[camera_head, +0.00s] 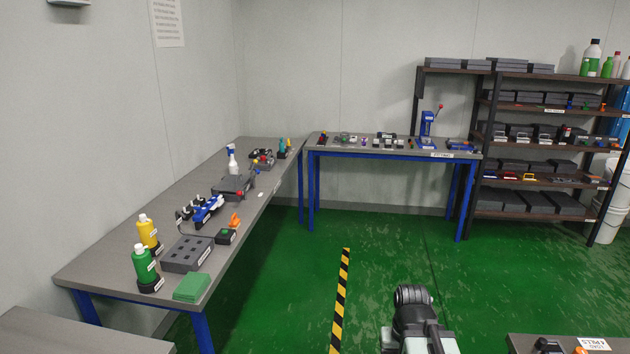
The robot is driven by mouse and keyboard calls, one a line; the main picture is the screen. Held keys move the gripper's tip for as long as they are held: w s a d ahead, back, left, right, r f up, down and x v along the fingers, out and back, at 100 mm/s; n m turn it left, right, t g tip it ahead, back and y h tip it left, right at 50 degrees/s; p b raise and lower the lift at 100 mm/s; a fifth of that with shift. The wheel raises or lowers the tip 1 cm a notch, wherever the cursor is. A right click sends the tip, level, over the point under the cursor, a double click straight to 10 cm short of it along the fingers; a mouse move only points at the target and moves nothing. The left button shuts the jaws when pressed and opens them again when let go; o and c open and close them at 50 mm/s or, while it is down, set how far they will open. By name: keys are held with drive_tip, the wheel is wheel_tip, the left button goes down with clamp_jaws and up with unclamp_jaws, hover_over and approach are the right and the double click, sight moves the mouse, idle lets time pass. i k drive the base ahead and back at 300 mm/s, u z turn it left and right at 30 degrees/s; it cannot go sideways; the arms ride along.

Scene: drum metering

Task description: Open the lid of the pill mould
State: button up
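I cannot tell for sure which object is the pill mould. A low table (520,345) at the bottom right edge carries a white sign (593,344) that seems to mention pills. A small dark object (547,345) there is cut off by the frame. On the left bench, a dark grey block (188,254) has rows of dark recesses, and no lid is clear on it. Part of my arm (413,318) shows at the bottom centre, over the green floor and apart from every table. I see no gripper fingers.
The long left bench (130,240) holds bottles, a green pad (192,287) and several devices. A blue-legged table (385,152) stands at the back wall, with a loaded shelf rack (540,147) to its right. Green floor (400,250) with a striped line (341,300) is clear between.

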sight(231, 183)
drive_tip(key=z, duration=0.05)
drive_tip(key=i, duration=2.6)
drive_tip(key=u, duration=1.95)
